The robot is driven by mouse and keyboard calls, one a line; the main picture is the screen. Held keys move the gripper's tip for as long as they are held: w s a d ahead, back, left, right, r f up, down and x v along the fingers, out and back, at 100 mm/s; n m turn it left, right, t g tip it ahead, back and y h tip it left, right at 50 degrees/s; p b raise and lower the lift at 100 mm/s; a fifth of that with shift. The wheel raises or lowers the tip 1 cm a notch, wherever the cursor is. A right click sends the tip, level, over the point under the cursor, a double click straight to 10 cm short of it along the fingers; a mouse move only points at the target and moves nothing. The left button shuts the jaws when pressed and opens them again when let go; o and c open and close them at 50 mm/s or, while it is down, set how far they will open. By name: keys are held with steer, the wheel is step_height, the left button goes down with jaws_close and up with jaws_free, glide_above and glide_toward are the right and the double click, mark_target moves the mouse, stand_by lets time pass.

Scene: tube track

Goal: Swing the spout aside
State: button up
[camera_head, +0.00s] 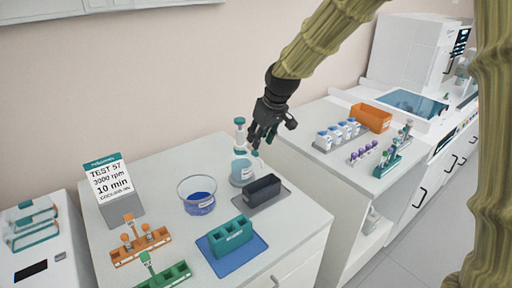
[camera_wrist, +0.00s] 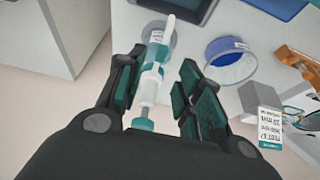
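A bottle with pale blue liquid (camera_head: 241,174) stands on the white bench. Its tall white and teal dispenser top (camera_head: 240,134) rises to the left of my gripper (camera_head: 262,143). In the wrist view the dispenser (camera_wrist: 152,75) shows between my two fingers, with its white spout (camera_wrist: 170,27) pointing up and slightly right in the picture. My gripper (camera_wrist: 160,68) is open, with clear gaps between the dispenser and both fingers. In the head view my gripper partly hides the spout side, so contact cannot be judged there.
A beaker of blue liquid (camera_head: 198,200) stands left of the bottle. A dark rack (camera_head: 263,190) sits close in front, and a teal rack (camera_head: 230,236) lies nearer. Orange tube racks (camera_head: 139,244) and a sign (camera_head: 110,183) are at left. A second bench (camera_head: 318,112) stands right.

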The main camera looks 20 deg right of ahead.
mark_target(256, 152)
steer(key=shift+p+x, duration=0.65)
steer(key=shift+x, duration=2.35)
steer(key=shift+f, duration=0.1)
jaws_close()
